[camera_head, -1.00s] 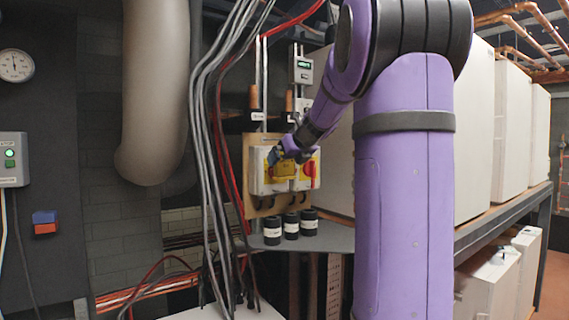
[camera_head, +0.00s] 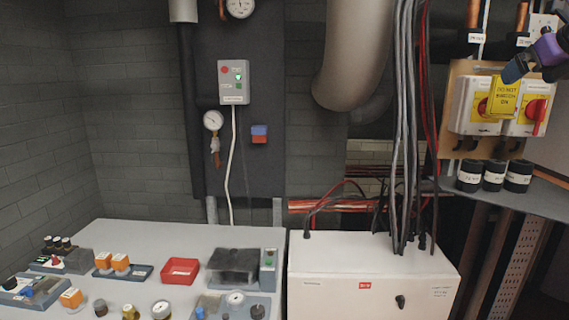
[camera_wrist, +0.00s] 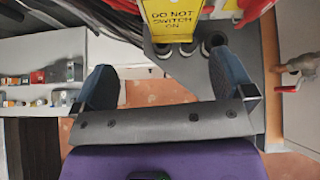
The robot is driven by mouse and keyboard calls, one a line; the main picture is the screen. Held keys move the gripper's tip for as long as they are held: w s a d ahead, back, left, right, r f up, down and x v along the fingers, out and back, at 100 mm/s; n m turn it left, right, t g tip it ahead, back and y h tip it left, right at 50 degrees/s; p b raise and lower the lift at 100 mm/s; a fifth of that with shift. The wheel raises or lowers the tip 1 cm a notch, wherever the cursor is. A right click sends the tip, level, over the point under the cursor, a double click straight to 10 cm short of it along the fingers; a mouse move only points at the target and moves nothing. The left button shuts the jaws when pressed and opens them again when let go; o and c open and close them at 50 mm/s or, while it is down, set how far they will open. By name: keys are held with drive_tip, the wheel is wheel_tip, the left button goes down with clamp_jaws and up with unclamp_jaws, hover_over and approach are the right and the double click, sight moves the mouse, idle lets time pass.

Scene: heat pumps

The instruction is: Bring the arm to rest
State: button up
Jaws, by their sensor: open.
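My gripper (camera_wrist: 165,82) shows in the wrist view with its two blue fingers wide apart and nothing between them. In the head view my gripper (camera_head: 520,66) is at the upper right edge, and most of my arm is out of view. A yellow "do not switch on" tag (camera_head: 504,96) hangs at the left switch box, just below my fingertips in the picture. The tag (camera_wrist: 172,20) also shows at the top of the wrist view, beyond the fingers. I cannot tell how small the gap is.
The right switch (camera_head: 537,112) has a red handle on yellow. Black cylinders (camera_head: 494,176) stand on the grey shelf below the boxes. Grey cables (camera_head: 404,130) drop to a white cabinet (camera_head: 370,275). A bench (camera_head: 150,238) at left carries gauges, a red tray (camera_head: 180,271) and small parts.

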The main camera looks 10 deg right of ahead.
drive_tip(key=s+a+f+n+g+y, duration=0.1)
drive_tip(key=s+a+f+n, duration=0.15)
drive_tip(key=a+n, duration=0.4)
drive_tip(key=s+a+f+n+g+y, duration=0.1)
drive_tip(key=a+f+n, duration=0.2)
drive_tip(key=a+n, duration=0.4)
drive_tip(key=s+a+f+n+g+y, duration=0.1)
drive_tip(key=s+a+f+n, duration=0.15)
drive_tip(key=a+n, duration=0.4)
drive_tip(key=s+a+f+n+g, duration=0.2)
drive_tip(key=s+a+f+n, duration=0.9)
drive_tip(key=n, duration=0.6)
drive_tip(key=shift+s+a+f+n+g+h, duration=0.3)
drive_tip(key=shift+s+a+f+h, duration=0.1)
drive_tip(key=shift+s+f, duration=0.2)
